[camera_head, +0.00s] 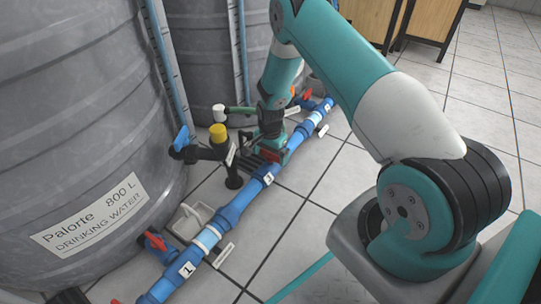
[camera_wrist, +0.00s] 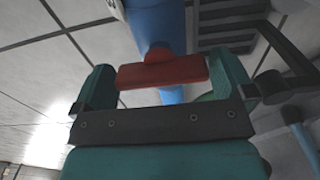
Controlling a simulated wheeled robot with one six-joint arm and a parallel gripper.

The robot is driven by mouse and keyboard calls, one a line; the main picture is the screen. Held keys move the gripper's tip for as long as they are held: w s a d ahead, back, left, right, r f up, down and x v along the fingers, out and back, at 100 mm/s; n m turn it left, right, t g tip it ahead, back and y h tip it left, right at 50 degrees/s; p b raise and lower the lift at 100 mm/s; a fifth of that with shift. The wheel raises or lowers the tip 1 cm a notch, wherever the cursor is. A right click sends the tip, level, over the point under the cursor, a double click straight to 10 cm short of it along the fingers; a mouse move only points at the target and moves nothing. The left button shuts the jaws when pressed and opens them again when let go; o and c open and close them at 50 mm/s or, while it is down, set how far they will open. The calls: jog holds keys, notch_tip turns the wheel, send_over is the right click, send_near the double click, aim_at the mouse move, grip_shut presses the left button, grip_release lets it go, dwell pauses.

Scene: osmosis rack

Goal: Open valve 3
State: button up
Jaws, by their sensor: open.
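A blue pipe (camera_head: 232,208) runs along the floor in front of the grey tanks, with several red valve handles. My gripper (camera_head: 270,152) is at the middle stretch of the pipe, at a red handle (camera_head: 275,156). In the wrist view the red T-shaped handle (camera_wrist: 163,73) lies between the two teal fingers of my open gripper (camera_wrist: 165,85), crosswise to the blue pipe (camera_wrist: 157,25). I cannot tell whether the fingers touch it. A small number tag (camera_head: 268,178) is on the pipe near this valve; its digit is hard to read surely.
A red handle (camera_head: 155,240) sits near the tag marked 1 (camera_head: 187,269); another (camera_head: 306,94) is farther back. A yellow-capped black fitting (camera_head: 218,135) and a blue lever (camera_head: 181,138) stand beside the gripper. A dark grating (camera_wrist: 225,25) shows in the wrist view.

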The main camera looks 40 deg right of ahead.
jog(key=c, duration=0.6)
jog(key=shift+r+p, duration=0.1)
jog(key=shift+p, duration=0.2)
jog(key=shift+r+n+p, duration=0.15)
jog(key=shift+n+p, duration=0.85)
jog(key=n+p, duration=0.3)
jog(key=n, duration=0.1)
jog(key=shift+p, duration=0.3)
jog(key=n+p, duration=0.2)
jog(key=n, duration=0.3)
jog(key=shift+n+p, duration=0.35)
jog(key=shift+n, duration=0.05)
jog(key=n+p, duration=0.1)
jog(key=n, duration=0.5)
jog(key=shift+f+p, duration=0.2)
jog(key=shift+p, duration=0.15)
